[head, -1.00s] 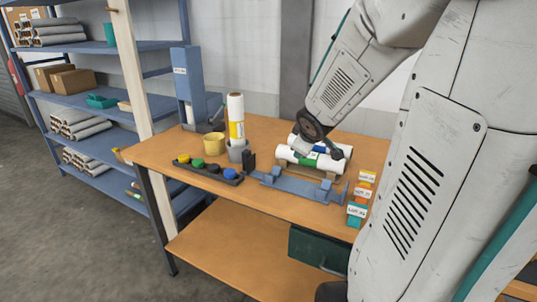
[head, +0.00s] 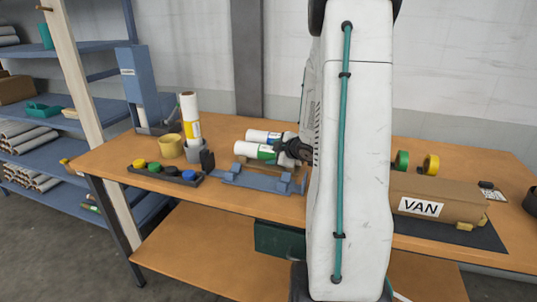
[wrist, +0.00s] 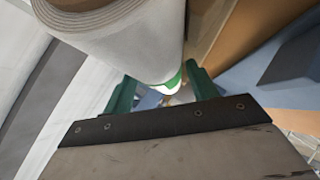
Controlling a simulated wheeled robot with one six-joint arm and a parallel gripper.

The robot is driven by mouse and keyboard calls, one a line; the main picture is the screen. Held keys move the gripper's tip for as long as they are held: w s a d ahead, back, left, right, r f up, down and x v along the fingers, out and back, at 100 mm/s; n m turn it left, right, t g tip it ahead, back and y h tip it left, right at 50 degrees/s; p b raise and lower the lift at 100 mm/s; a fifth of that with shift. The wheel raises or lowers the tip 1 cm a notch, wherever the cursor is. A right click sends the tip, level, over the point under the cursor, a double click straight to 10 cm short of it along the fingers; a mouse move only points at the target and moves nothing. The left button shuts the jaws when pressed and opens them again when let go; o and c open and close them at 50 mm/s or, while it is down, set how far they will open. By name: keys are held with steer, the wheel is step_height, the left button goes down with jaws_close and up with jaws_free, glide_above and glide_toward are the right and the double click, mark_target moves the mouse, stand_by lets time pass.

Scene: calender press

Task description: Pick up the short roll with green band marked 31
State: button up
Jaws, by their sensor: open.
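A short white roll with a green band (head: 252,150) lies on its side on the workbench, in front of a similar white roll with a blue band (head: 262,136). No number is readable on the green band. My gripper (head: 290,150) is at the right part of these rolls, and my arm hides their right ends. In the wrist view, my gripper (wrist: 162,88) is open with its two green fingers apart. A white roll (wrist: 125,38) with a green edge fills the top of that view and reaches toward the gap between the fingers. I cannot tell whether they touch.
A blue stand (head: 255,181) lies just in front of the rolls. A box marked VAN (head: 438,201) and tape rolls (head: 431,164) are right of my arm.

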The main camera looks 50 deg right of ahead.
steer(key=x, duration=0.2)
steer(key=shift+w+f, duration=0.1)
steer(key=shift+w, duration=0.15)
steer(key=c, duration=0.8)
